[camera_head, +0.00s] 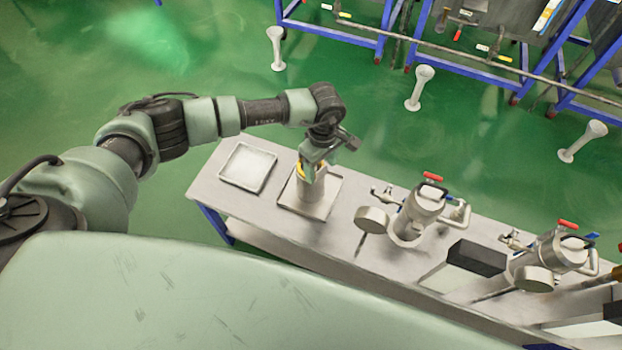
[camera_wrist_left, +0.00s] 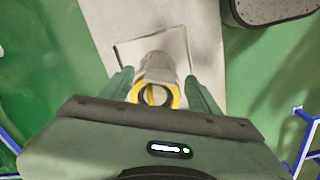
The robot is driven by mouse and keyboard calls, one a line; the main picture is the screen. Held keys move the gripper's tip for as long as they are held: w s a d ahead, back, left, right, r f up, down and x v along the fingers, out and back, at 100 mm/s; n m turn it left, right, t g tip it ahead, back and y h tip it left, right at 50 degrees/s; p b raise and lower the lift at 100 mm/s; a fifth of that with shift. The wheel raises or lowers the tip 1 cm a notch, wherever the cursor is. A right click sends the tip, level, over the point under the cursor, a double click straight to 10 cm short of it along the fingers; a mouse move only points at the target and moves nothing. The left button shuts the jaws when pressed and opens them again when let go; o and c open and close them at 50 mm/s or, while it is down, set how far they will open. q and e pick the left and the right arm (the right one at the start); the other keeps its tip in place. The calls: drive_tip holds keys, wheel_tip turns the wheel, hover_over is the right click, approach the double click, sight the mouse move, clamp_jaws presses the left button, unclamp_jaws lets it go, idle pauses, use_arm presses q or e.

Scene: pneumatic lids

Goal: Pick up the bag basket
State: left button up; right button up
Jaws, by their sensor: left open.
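The bag basket (camera_head: 311,198) is a pale grey cylinder with a yellow ring at its top. It stands upright on a square tray (camera_head: 332,190) near the left end of the metal table. My left gripper (camera_head: 311,168) is right over its top and hides part of the rim. In the left wrist view, the open fingers (camera_wrist_left: 158,80) lie on either side of the basket (camera_wrist_left: 160,68), with the yellow ring between them. I cannot tell whether the fingers touch it. My right gripper is not in view.
An empty shallow tray (camera_head: 247,167) lies left of the basket on the table (camera_head: 270,222). A metal vessel with a red-handled valve (camera_head: 420,211) and an open round lid (camera_head: 371,219) stands to the right. A similar vessel (camera_head: 560,250) is farther right.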

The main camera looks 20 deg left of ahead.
use_arm(q)
drive_tip(key=shift+f, duration=0.3)
clamp_jaws()
drive_tip(key=shift+r, duration=0.1)
idle(1.1)
